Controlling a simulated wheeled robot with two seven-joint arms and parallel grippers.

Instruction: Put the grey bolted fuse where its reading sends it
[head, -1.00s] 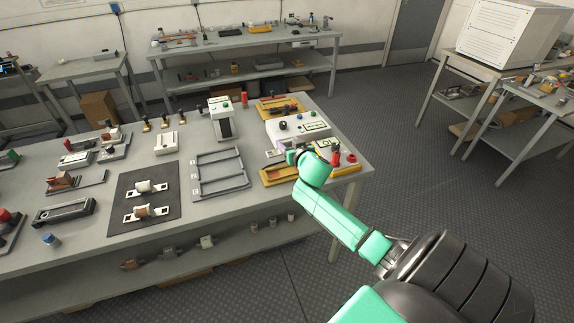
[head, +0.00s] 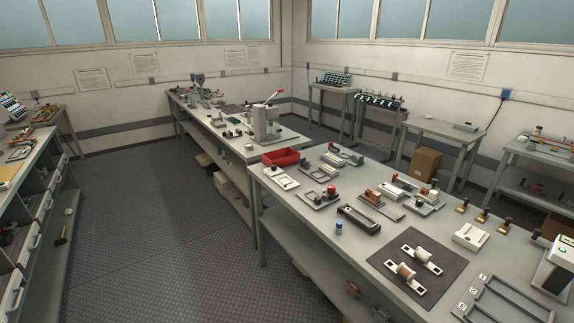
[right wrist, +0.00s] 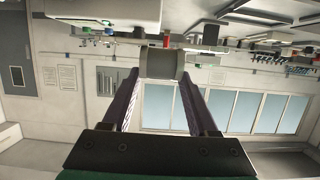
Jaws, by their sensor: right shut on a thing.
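My right gripper (right wrist: 160,80) shows in the right wrist view, where the scene appears upside down. It is shut on a grey cylindrical body, the grey fuse (right wrist: 160,63), which sits between the two fingertips. The fuse's end tabs are hard to make out. A pale device (right wrist: 105,12) fills the upper left of that view. The head view shows neither gripper. In it, a grey divided tray (head: 522,308) with small labels is cut off at the bottom right, and its visible part looks empty.
A dark mat (head: 385,264) holds two bolted fuses, one cream (head: 423,254) and one brown (head: 406,270). A red bin (head: 281,157) stands at the bench's left end. Several fuse holders crowd the bench middle. A lever press (head: 266,122) stands on the bench behind. The floor left is clear.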

